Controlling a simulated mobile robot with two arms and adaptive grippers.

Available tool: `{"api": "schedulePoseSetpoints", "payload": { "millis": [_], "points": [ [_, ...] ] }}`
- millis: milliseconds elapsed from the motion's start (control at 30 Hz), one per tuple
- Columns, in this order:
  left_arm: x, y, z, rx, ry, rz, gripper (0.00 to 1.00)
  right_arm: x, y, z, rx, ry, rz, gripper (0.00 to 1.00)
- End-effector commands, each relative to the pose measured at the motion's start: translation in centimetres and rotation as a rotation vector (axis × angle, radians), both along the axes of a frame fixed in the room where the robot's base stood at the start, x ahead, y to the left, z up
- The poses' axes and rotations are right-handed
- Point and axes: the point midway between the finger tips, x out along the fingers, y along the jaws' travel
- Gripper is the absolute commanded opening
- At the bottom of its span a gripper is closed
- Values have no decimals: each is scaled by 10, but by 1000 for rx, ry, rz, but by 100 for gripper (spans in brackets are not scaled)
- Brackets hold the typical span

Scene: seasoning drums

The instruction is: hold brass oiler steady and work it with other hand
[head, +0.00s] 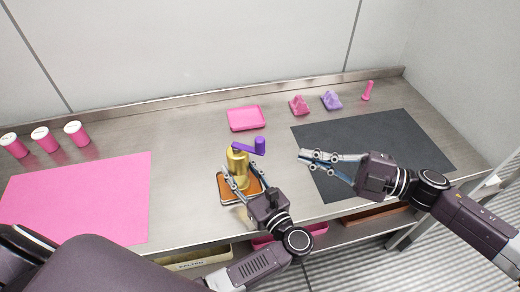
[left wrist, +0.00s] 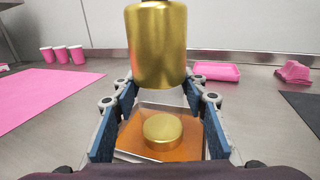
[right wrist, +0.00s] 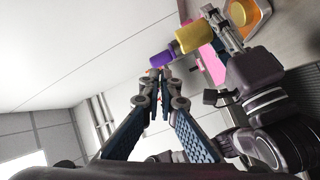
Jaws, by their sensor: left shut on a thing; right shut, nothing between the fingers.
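The brass oiler (head: 236,160) stands upright on an orange-brown pad in a shallow metal tray (head: 228,199). Its purple crank arm reaches right to an upright purple knob (head: 260,146). My left gripper (head: 242,172) is shut on the oiler's body from the front. In the left wrist view the brass body (left wrist: 157,48) rises between the fingers, with a round brass base (left wrist: 162,131) below. My right gripper (head: 303,157) is shut and empty, to the right of the knob and apart from it. In the right wrist view the purple knob (right wrist: 160,60) shows just beyond the fingertips.
A pink mat (head: 80,195) lies left and a dark mat (head: 390,145) right. Several pink drums (head: 45,140) stand at far left. A pink tray (head: 246,118), pink block (head: 299,105), purple block (head: 331,100) and pink upright piece (head: 367,91) are at the back.

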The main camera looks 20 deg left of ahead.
Motion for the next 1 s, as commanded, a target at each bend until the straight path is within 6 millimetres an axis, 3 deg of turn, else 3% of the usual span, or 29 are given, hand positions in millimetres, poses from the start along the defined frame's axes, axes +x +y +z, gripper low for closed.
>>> {"api": "schedulePoseSetpoints", "payload": {
  "millis": [1000],
  "points": [
    [0, 0, 0, 0, 1, 0, 4, 48, -6, -9, -91, 1864, 53, 0]
  ]
}}
